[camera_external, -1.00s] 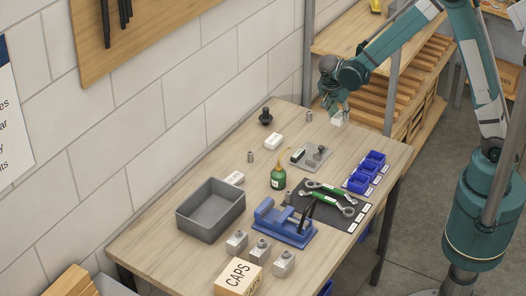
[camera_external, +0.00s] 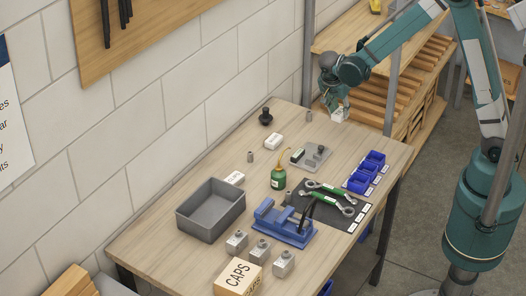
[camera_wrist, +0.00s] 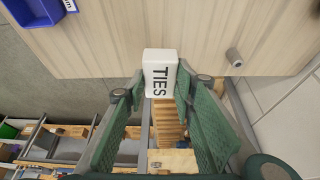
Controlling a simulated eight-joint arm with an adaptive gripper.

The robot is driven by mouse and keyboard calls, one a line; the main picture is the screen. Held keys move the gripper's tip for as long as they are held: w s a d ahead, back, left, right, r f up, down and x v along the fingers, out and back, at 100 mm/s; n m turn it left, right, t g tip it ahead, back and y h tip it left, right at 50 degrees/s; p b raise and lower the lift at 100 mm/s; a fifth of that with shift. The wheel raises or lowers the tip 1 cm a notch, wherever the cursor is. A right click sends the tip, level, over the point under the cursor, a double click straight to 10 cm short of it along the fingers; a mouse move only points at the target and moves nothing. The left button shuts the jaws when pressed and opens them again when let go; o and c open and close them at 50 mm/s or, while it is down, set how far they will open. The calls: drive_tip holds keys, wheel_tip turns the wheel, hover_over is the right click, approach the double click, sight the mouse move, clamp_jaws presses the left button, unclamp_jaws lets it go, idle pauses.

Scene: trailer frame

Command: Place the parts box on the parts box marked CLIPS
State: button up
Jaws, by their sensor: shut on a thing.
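My gripper (camera_external: 340,105) is shut on a white parts box (camera_external: 338,116) marked TIES, above the far right end of the workbench. In the wrist view the held box (camera_wrist: 160,72) sits between the two green fingers (camera_wrist: 161,90), its lettering facing the camera. Two other small white boxes lie on the bench: one near the back (camera_external: 274,141) and one beside the grey bin (camera_external: 235,177). Their lettering is too small to read, so I cannot tell which is marked CLIPS. Neither shows in the wrist view.
The bench (camera_external: 150,240) also holds a grey bin (camera_external: 211,210), a green bottle (camera_external: 278,179), a blue vise (camera_external: 285,222), blue trays (camera_external: 365,170), wrenches on a dark mat, several metal pieces and a CAPS box (camera_external: 238,279). A black knob-like piece (camera_external: 266,117) stands at the back.

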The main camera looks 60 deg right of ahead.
drive_tip(key=w+a+n+t+y, duration=0.1)
drive_tip(key=w+a+n+t, duration=0.1)
drive_tip(key=w+a+n, duration=0.65)
drive_tip(key=w+a+n+t+y, duration=0.15)
drive_tip(key=w+a, duration=0.35)
drive_tip(key=a, duration=0.9)
drive_tip(key=w+a+r+n+y, duration=0.1)
drive_tip(key=w+a+n, duration=0.2)
drive_tip(key=a, duration=0.8)
drive_tip(key=w+a+r+n+t+y+b, duration=0.1)
drive_tip(key=a+n, duration=0.4)
drive_tip(key=a, duration=0.7)
drive_tip(key=shift+w+r+n, duration=0.3)
drive_tip(key=shift+w+r, duration=0.35)
drive_tip(key=shift+w, duration=0.3)
approach(231, 176)
drive_tip(key=shift+w+d+f, duration=0.1)
drive_tip(key=shift+w+f, duration=0.5)
drive_tip(key=shift+w, duration=0.25)
drive_tip(key=shift+f, duration=1.85)
